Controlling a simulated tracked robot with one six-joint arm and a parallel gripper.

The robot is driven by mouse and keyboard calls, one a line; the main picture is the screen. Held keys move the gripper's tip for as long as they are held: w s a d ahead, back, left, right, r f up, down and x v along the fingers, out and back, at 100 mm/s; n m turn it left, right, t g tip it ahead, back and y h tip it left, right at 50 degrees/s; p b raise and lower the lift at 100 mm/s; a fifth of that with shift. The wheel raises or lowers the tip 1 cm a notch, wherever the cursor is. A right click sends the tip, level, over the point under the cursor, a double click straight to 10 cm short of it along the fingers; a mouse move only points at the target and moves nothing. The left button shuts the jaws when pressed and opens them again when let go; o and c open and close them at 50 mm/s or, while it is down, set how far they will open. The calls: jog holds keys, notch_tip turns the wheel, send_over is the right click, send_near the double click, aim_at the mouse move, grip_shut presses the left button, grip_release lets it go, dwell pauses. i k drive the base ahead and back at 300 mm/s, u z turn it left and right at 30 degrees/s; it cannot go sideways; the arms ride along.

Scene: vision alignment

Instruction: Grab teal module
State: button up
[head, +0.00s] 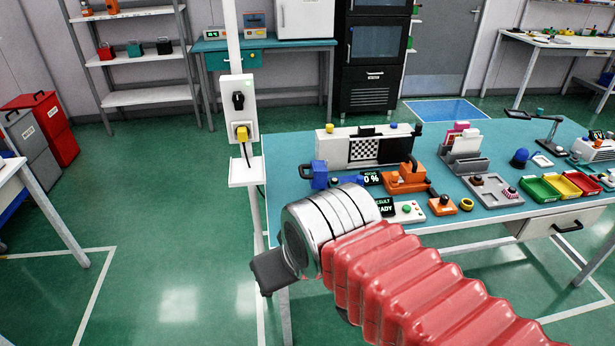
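A small teal box (134,48) with a dark handle stands on the middle shelf at the back left, between a red box and a dark box. It is the clearest teal item, but I cannot tell for sure that it is the teal module. My gripper (270,272) is a dark shape at the end of my silver wrist, left of the workbench's front left corner and far from the teal box. Its fingers are not clear, so I cannot tell whether it is open or shut. No held thing is visible.
The teal-topped workbench (290,146) on the right carries a checkerboard panel (365,150), an orange fixture (405,178), a grey tray (490,190) and coloured bins (560,185). A white post with a socket box (238,107) stands left of it. Green floor is clear at left.

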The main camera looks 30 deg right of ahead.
aim_at(332, 182)
jog(key=u, duration=0.1)
jog(key=i, duration=0.9)
jog(key=z, duration=0.15)
